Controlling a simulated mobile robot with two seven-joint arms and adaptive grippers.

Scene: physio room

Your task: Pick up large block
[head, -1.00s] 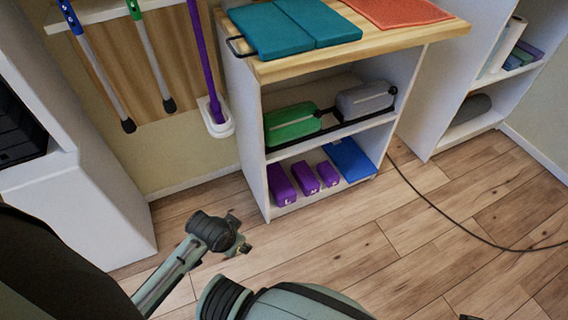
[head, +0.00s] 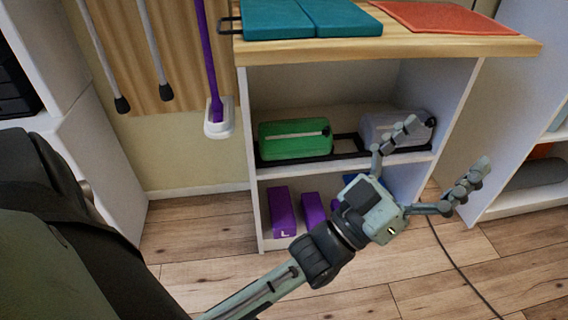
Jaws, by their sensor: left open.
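The large block (head: 281,212) is purple with a white L on its front. It stands at the left end of the lower shelf of the cabinet, left of a smaller purple block (head: 313,208). My left gripper (head: 446,148) is in front of the cabinet's right half, with its fingers spread wide and nothing between them. It is to the right of the large block and apart from it. My right gripper is not in view.
The upper shelf holds a green case (head: 295,140) and a grey case (head: 392,128) in a black rack. Teal pads (head: 310,18) and an orange mat (head: 455,18) lie on the wooden top (head: 400,46). A cable (head: 455,262) crosses the floor at right.

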